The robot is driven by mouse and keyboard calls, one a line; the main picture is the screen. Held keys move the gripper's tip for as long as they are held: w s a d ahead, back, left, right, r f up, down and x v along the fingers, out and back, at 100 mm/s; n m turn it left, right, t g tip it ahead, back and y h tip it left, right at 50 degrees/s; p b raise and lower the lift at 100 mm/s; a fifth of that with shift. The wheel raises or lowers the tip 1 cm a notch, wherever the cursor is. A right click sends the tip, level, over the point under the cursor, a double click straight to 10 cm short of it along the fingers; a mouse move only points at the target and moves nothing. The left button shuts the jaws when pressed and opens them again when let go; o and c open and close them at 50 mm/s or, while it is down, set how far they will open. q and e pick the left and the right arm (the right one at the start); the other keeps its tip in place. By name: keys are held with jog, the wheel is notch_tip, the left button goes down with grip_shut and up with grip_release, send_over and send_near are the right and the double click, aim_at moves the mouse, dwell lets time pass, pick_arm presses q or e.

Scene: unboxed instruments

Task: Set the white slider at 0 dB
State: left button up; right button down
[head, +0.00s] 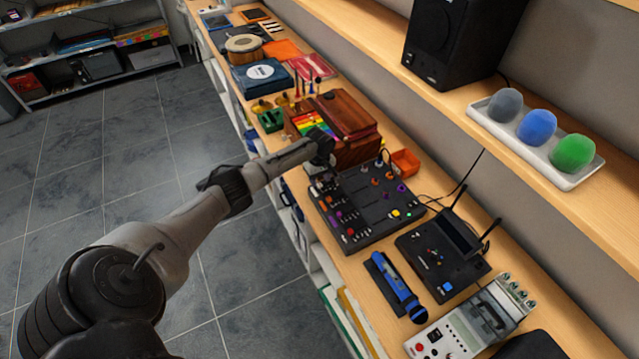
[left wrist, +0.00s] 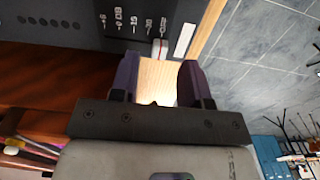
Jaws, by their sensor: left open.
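The black mixer (head: 350,225) lies on the wooden shelf in the head view, with rows of coloured knobs. In the left wrist view the mixer panel (left wrist: 75,38) fills the top left and carries a printed scale with a dB mark. A small white slider cap (left wrist: 160,46) with a reddish mark sits at the low end of that scale, away from the 0 dB mark. My left gripper (left wrist: 158,75) is open and empty, its fingers near the cap with a visible gap between them. In the head view it is at the mixer's far left corner (head: 318,168), its fingertips hard to see.
A wooden box (head: 345,115) stands close beyond the mixer, and an orange tray (head: 405,162) sits beside it. A black device with antennas (head: 440,255) and a blue microphone (head: 395,285) lie nearer. The shelf's front edge borders open floor (head: 110,170).

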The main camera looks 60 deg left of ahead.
aim_at(320, 186)
pick_arm(q)
jog(key=shift+f, duration=1.35)
grip_shut()
